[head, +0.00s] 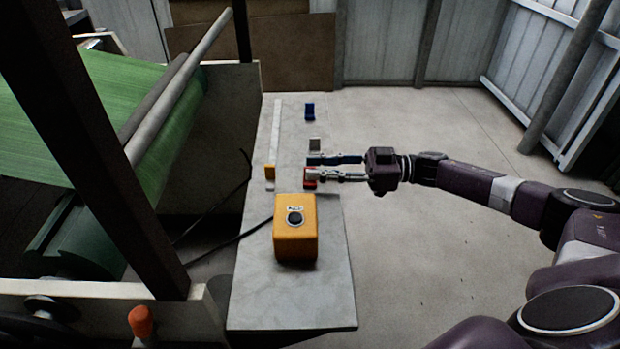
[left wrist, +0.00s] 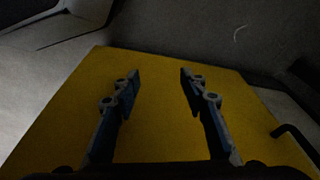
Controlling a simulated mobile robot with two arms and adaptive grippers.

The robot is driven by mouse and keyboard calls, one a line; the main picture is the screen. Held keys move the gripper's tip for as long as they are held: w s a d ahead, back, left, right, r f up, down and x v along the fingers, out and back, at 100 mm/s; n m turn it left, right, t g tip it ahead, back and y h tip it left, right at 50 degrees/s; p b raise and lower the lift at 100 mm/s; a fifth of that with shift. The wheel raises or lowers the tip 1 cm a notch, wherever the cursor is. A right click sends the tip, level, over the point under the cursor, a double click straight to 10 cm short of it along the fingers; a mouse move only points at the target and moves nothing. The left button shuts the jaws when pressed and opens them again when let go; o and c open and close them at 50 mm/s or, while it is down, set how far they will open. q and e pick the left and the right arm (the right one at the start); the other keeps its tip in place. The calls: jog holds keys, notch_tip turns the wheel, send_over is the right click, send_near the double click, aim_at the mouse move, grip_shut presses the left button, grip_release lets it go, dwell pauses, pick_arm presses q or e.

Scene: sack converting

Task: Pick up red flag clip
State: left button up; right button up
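The red flag clip (head: 309,184) is on the grey bench top in the head view, partly hidden by a finger of my right gripper. My right gripper (head: 316,167) reaches in from the right, low over the bench. Its two fingers are apart, one dark blue and one light in the picture. The lower fingertip overlaps the red clip; I cannot tell whether it touches. My left gripper (left wrist: 160,78) shows in the left wrist view with its fingers apart and nothing between them, in front of a yellow surface (left wrist: 160,135). The head view does not show it.
A yellow box with a black button (head: 295,240) stands on the bench (head: 260,300). A green roll machine is at left; open floor lies right.

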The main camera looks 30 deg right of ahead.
jog(key=shift+x, duration=1.05)
grip_shut()
